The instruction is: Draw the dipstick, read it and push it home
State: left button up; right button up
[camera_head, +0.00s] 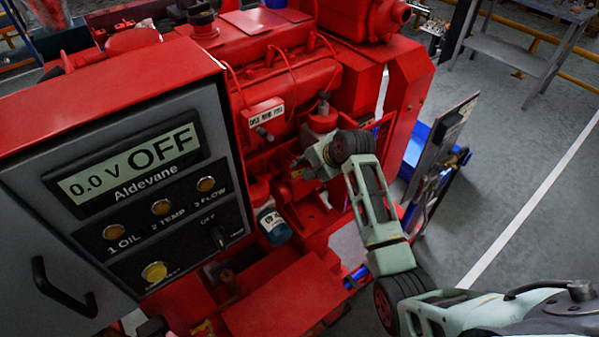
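My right arm comes in from the lower right and bends toward the side of the red engine (290,85). My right gripper (299,170) is at the engine's side, pointing left, below a white label plate (266,112). Its fingers are small and dark against the red block, so I cannot tell whether they are open or shut. A small yellowish spot shows at the fingertips; I cannot tell whether it is the dipstick's handle. No dipstick is clearly visible. My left gripper is not clearly seen.
A control panel (135,190) stands close on the left, its display (130,171) reading "0.0 V OFF", with several amber lamps and a black handle (58,287). A blue-and-white canister (272,226) sits below the gripper.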

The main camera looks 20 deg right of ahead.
aim_at(299, 173)
jog(key=x, duration=0.7)
jog(key=shift+f, duration=0.15)
grip_shut()
dwell(0.5)
